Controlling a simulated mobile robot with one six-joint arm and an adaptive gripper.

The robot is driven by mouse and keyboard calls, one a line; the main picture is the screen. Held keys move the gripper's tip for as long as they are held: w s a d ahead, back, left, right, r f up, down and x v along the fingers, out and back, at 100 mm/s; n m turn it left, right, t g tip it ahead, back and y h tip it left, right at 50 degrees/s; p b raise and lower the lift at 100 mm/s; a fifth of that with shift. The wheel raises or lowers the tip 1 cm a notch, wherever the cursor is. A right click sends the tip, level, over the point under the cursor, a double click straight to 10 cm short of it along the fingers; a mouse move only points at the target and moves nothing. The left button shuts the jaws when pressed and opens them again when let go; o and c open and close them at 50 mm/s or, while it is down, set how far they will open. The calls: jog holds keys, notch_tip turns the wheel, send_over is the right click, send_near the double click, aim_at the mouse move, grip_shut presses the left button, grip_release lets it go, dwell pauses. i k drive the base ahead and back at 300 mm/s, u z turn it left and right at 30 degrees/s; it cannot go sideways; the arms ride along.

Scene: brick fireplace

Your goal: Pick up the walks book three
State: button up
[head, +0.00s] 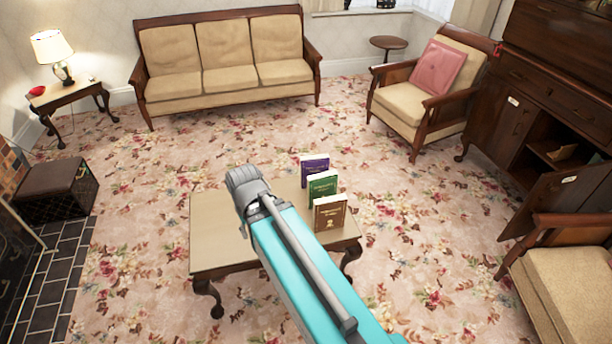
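Three books stand upright in a row on the right side of a low table (215,215). The far one is a purple book (314,166), the middle one a green book (322,187), and the near one a brown book (330,213). Their cover lettering is too small to read, so I cannot tell which is walks book three. My teal and grey arm reaches over the table's front edge, left of the books. My gripper's fingers do not show.
A sofa (222,70) stands at the back. An armchair (425,95) with a pink cushion is at the back right, another armchair (570,270) at the lower right. A dark cabinet (545,60) has an open door. Flowered carpet around the low table is clear.

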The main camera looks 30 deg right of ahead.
aim_at(312, 164)
jog(key=z, duration=0.15)
jog(key=i, duration=0.9)
jog(key=u, duration=0.1)
